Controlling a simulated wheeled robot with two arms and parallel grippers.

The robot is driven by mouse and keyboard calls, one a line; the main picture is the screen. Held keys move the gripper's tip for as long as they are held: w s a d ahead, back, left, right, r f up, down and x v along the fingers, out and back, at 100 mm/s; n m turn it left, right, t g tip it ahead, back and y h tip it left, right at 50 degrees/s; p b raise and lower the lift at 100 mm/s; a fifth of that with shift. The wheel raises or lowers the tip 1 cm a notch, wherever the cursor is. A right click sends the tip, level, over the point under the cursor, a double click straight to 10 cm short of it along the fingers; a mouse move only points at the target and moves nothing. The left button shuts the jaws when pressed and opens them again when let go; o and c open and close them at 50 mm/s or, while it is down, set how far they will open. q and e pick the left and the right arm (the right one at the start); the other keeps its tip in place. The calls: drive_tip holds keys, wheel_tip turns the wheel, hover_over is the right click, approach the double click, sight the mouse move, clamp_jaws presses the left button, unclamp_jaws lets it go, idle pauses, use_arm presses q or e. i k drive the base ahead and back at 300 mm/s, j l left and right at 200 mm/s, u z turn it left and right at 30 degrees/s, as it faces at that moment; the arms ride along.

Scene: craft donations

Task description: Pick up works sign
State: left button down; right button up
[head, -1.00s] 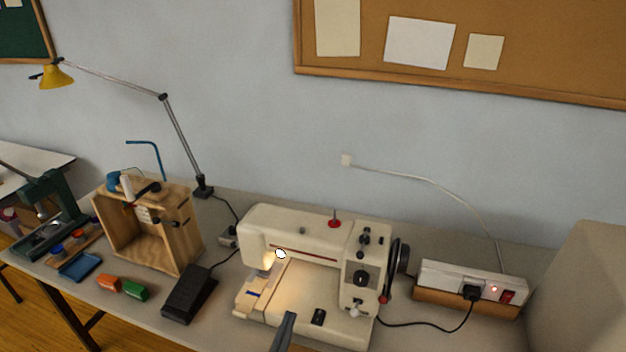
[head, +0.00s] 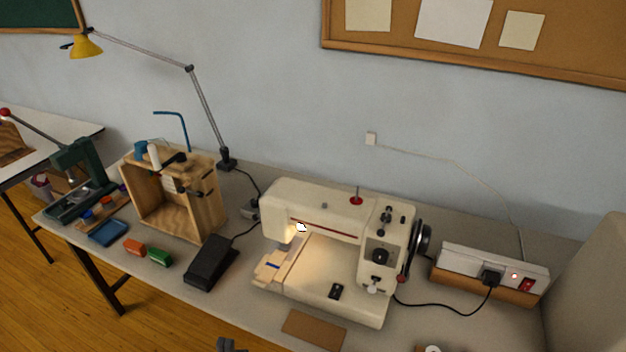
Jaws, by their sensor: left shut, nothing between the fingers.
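I cannot make out any thing with readable lettering that is surely the works sign. A flat brown card-like piece (head: 313,329) lies on the table in front of the sewing machine; no writing shows on it. My left gripper (head: 230,344) shows only as a small dark tip at the bottom edge, shut and empty, to the left of the brown piece and apart from it in the picture. My right gripper is out of view.
A cream sewing machine (head: 331,232) stands mid-table, with a black foot pedal (head: 210,262) to its left. A wooden box (head: 206,213), blue tray (head: 108,233) and desk lamp (head: 206,107) are further left. A power strip (head: 476,265) is at right.

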sight(158, 256)
drive_tip(key=k+j+u, duration=0.15)
drive_tip(key=u, duration=0.15)
drive_tip(key=k+j+u, duration=0.1)
drive_tip(key=j+u, duration=0.5)
drive_tip(key=k+j, duration=0.05)
